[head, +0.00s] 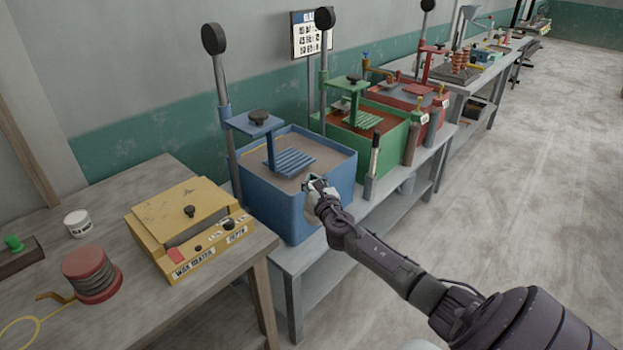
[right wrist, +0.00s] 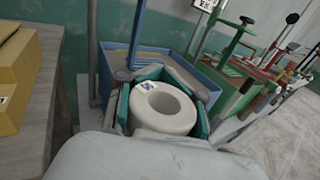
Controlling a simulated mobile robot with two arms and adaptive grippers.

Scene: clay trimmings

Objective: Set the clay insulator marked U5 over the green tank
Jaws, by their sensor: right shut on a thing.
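My right gripper (head: 318,188) is shut on a pale, thick ring-shaped clay insulator (right wrist: 166,108), seen in the right wrist view between the teal finger pads. A small label with a dark mark sits on its rim; the mark is too small to read for sure. In the head view the gripper mostly hides the insulator. The gripper is at the front right side of the blue tank, short of the green tank. The green tank (head: 392,156) stands behind and right of the blue one, with brown contents and a green slatted rack on a post. My left gripper is not in view.
The blue tank (head: 276,203) with a slatted rack is nearest. A red tank (head: 432,100) stands beyond the green one. Small cylinders stand along the bench front. A yellow wax heater (head: 178,222) and a red spool (head: 91,272) are on the left table. The floor at right is clear.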

